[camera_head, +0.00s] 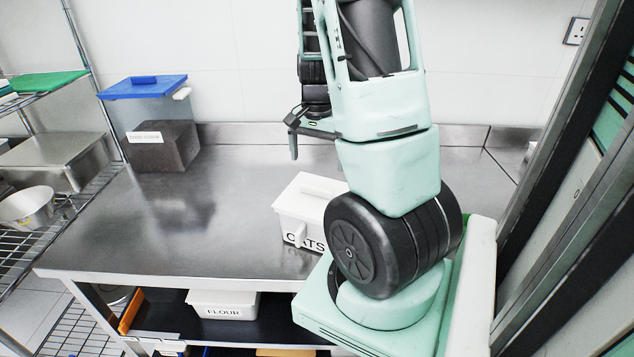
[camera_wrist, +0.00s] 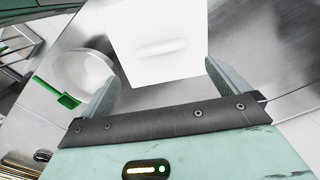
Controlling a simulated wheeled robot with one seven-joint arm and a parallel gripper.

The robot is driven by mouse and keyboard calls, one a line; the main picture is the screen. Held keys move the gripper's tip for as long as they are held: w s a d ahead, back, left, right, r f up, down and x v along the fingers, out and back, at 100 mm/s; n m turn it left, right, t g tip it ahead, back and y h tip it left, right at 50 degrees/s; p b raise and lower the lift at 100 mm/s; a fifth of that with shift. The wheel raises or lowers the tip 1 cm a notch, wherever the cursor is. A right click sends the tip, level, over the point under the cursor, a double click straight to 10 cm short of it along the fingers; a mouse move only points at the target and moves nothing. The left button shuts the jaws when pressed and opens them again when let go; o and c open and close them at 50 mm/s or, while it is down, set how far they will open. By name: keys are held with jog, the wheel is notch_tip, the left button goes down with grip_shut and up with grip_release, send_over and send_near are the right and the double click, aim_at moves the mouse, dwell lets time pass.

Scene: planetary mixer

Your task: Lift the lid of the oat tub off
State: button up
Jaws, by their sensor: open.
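The white oat tub (camera_head: 292,232) stands on the steel counter, partly hidden by my arm; part of its black label shows. Its white lid (camera_head: 311,190) is on top, with a raised bar grip. In the wrist view the lid (camera_wrist: 157,22) fills the upper middle, and its grip (camera_wrist: 160,48) lies across the view between my fingers. My gripper (camera_wrist: 161,76) is open and empty, its two fingers apart on either side of the tub in that view. In the head view my gripper (camera_head: 294,148) hangs above and behind the tub, apart from it.
A clear bin (camera_head: 117,115) with a blue lid and dark contents stands at the back left. The counter (camera_head: 215,235) is clear left of the oat tub. A white flour tub (camera_head: 222,304) sits on the shelf below. A wire rack (camera_head: 75,200) stands left.

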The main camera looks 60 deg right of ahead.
aim_at(317, 187)
notch_tip(317, 187, down, 9)
jog(key=shift+f, duration=0.1)
dwell(0.3)
jog(key=c, duration=1)
jog(key=shift+p, duration=0.3)
jog(key=shift+r+p, duration=0.9)
jog(key=shift+r, duration=0.35)
jog(key=shift+r+p, duration=1.7)
jog(key=shift+r, duration=0.3)
